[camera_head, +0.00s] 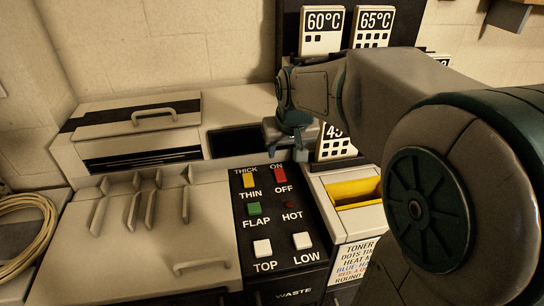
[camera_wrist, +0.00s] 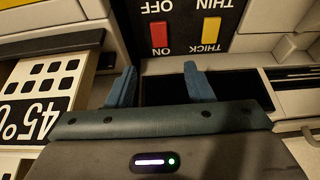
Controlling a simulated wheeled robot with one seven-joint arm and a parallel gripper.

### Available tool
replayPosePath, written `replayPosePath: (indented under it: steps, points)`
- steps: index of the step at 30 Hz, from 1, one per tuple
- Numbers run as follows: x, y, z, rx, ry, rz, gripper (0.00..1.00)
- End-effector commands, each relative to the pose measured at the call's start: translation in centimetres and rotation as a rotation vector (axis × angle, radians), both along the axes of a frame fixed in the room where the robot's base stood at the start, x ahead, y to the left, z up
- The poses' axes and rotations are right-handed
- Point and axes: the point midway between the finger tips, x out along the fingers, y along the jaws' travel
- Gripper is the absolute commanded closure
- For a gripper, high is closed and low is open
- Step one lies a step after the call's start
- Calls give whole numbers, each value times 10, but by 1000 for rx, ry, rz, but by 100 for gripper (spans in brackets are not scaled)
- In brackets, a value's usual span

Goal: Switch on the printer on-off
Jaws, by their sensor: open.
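The printer on-off switch is a red rocker (camera_head: 280,177) on the black control panel (camera_head: 262,211), with ON above it and OFF below. It also shows upside down in the wrist view (camera_wrist: 159,34), beyond my fingertips and roughly between them. My gripper (camera_head: 286,152) is just behind the top edge of the panel. Its two blue-grey fingers (camera_wrist: 160,77) are spread apart with nothing between them. They appear apart from the switch. Which way the rocker is tilted is too small to tell.
A yellow THICK/THIN switch (camera_head: 249,180) sits left of the red one. A green FLAP switch (camera_head: 254,209), a red HOT light (camera_head: 289,205) and white TOP (camera_head: 263,247) and LOW (camera_head: 302,241) buttons sit below. A 45° card (camera_head: 333,148) stands close right of my gripper.

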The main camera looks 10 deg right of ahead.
Motion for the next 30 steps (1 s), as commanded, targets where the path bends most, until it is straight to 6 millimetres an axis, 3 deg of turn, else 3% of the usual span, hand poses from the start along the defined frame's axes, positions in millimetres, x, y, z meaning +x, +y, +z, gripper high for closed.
replayPosePath:
  steps: [9, 15, 29, 30]
  points:
    - [25, 0, -67, 0, 5, -1, 53]
    - [37, 0, -94, 0, 3, 1, 53]
    - [43, 0, -104, 0, 1, 0, 53]
    - [42, 0, -104, 0, 1, 0, 61]
